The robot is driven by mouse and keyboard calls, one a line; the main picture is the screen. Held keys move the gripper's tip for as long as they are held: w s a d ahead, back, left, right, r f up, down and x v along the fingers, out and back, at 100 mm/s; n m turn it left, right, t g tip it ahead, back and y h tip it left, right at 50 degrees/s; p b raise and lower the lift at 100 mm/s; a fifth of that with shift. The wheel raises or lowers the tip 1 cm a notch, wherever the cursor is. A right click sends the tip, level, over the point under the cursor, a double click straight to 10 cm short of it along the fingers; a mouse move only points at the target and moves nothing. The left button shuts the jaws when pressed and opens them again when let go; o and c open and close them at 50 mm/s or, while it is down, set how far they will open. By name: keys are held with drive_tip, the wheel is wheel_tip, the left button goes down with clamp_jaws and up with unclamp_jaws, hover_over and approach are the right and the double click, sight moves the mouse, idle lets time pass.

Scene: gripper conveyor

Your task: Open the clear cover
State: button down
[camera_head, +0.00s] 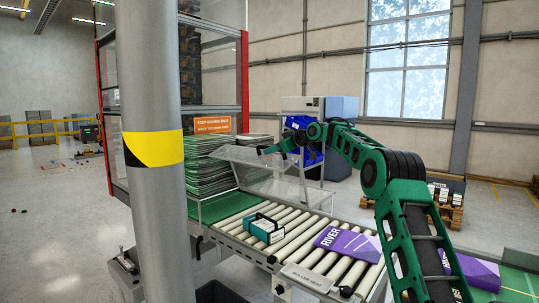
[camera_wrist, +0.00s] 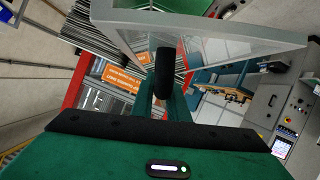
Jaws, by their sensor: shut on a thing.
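The clear cover (camera_head: 238,154) is a transparent box-like lid over the green belt end of the conveyor. Its top panel looks tilted up in the head view. My gripper (camera_head: 270,150) is at the panel's upper edge and shut on it. In the wrist view, the cover's pale grey rim (camera_wrist: 205,18) crosses the top, directly at the black-tipped finger of my gripper (camera_wrist: 165,68). The exact contact between the jaws and the cover is partly hidden by the finger.
A teal-and-white package (camera_head: 263,229) and a purple package (camera_head: 347,243) marked RIVER lie on the rollers (camera_head: 290,222). Another purple package (camera_head: 474,270) is at the right. A grey post (camera_head: 150,220) stands at the left.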

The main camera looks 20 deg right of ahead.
drive_tip(key=shift+a+f, duration=0.1)
drive_tip(key=shift+a, duration=0.1)
drive_tip(key=c, duration=1.7)
unclamp_jaws()
drive_tip(key=shift+w+f, duration=0.1)
drive_tip(key=shift+w, duration=0.05)
drive_tip(key=shift+d, duration=0.1)
drive_tip(key=shift+s+d+r, duration=0.3)
drive_tip(key=shift+s+r, duration=0.05)
drive_tip(key=shift+s, duration=0.15)
drive_tip(key=v, duration=0.9)
drive_tip(key=shift+s+d, duration=0.2)
drive_tip(key=shift+c, duration=0.5)
